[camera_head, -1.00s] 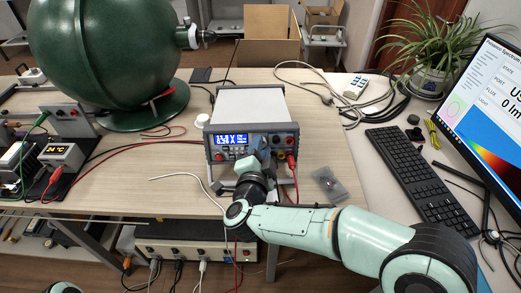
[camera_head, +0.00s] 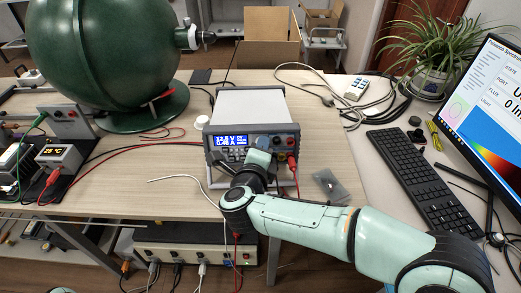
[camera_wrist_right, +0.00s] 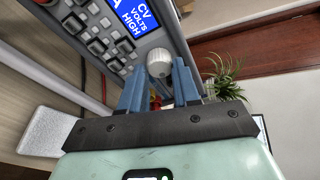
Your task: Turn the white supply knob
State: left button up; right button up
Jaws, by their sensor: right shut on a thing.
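The power supply (camera_head: 247,108) stands on the wooden table with its lit blue display (camera_head: 230,140) facing me. The white supply knob (camera_wrist_right: 159,63) shows in the right wrist view, on the panel beside the display. My right gripper (camera_wrist_right: 157,78) has its two blue fingers on either side of the knob, shut on it. In the head view my right gripper (camera_head: 260,157) is at the supply's front panel and hides the knob. My left gripper is out of view; only a bit of my left arm shows at the bottom left.
Red leads (camera_head: 293,163) plug in right of my gripper. A small clear bag (camera_head: 330,187) lies on the table to the right. A keyboard (camera_head: 412,175) and monitor (camera_head: 493,90) stand farther right. A green sphere (camera_head: 100,55) stands at left.

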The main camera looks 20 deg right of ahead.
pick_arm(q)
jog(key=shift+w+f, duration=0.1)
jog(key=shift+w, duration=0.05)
pick_arm(e)
jog(key=shift+m, duration=0.5)
jog(key=o, duration=1.1)
jog(key=shift+c, duration=0.2)
jog(key=shift+s, duration=0.1)
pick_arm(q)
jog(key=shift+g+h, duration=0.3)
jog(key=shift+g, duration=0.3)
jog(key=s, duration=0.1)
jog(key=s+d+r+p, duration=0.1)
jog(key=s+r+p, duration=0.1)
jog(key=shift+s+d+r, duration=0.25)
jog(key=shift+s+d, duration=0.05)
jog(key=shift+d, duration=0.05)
pick_arm(e)
jog(key=v, duration=1.3)
jog(key=shift+r, duration=0.25)
